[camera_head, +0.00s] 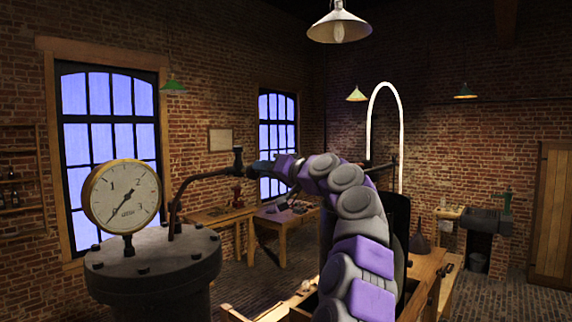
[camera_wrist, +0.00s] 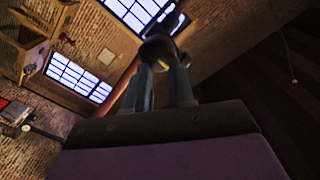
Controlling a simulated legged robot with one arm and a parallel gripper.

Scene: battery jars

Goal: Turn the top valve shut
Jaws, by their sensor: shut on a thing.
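The top valve (camera_head: 238,157) is a small dark fitting at the end of a curved dark pipe (camera_head: 175,205). The pipe rises from the lid of a dark metal vessel (camera_head: 155,262). My gripper (camera_head: 256,167) reaches the valve from the right, its blue-grey fingers at the fitting. In the wrist view, the two fingers of my gripper (camera_wrist: 170,72) are shut on the dark round part of the valve (camera_wrist: 157,49). The fingers hide part of it, and its turn angle cannot be told.
A round pressure gauge (camera_head: 123,196) stands on the vessel lid, left of the pipe, its needle pointing lower left near 0. Bolts ring the lid. A wooden bench (camera_head: 427,268) stands at the right, and a workbench (camera_head: 285,217) stands behind. A lamp (camera_head: 339,26) hangs overhead.

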